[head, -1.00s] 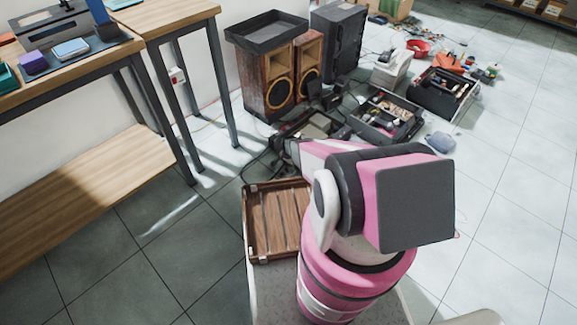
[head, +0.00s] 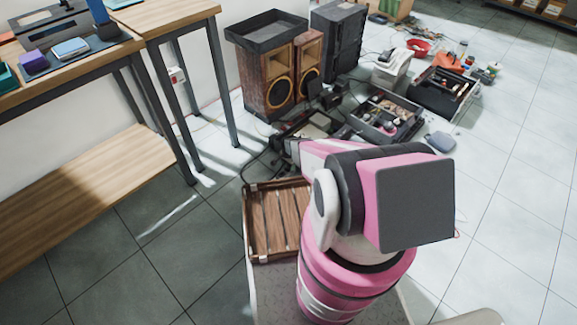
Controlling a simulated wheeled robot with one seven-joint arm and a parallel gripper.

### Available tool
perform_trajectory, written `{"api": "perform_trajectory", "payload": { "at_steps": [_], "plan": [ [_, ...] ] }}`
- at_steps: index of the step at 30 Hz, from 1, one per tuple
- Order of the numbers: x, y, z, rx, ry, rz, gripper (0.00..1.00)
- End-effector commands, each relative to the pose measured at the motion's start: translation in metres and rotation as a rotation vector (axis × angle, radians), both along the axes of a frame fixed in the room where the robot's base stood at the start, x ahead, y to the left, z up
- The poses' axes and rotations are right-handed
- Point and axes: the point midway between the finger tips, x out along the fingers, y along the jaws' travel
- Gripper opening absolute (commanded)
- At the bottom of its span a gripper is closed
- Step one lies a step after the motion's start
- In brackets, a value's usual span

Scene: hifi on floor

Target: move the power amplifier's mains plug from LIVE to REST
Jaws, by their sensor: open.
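My arm reaches away from me over the middle of the head view, and its pink and white forearm ends beside a cluster of dark equipment on the floor. I cannot make out my gripper there; the forearm and the dark clutter hide it. Dark equipment with a paler top (head: 318,124) lies just beyond the forearm, with dark cables around it. I cannot tell whether it is the power amplifier. The mains plug and the places marked LIVE and REST cannot be made out. A small white box with red on it (head: 177,76) is by the wall behind the bench legs.
Wooden speakers (head: 268,85) carry a black tray (head: 266,32); a dark cabinet (head: 338,42) stands beside them. An open toolbox (head: 384,117), a black case (head: 442,92) and a red bowl (head: 418,46) lie beyond. Benches (head: 100,165) line the left.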

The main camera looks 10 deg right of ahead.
Motion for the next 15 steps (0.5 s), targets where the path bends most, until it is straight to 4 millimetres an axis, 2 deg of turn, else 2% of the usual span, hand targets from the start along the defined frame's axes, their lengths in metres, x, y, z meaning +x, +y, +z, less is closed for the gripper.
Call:
{"api": "perform_trajectory", "payload": {
  "at_steps": [8, 15],
  "plan": [
    [-0.002, 0.0, 0.028, 0.0, 0.0, 0.0, 0.51],
    [-0.002, 0.0, 0.073, 0.0, -0.001, 0.0, 0.51]
  ]
}}
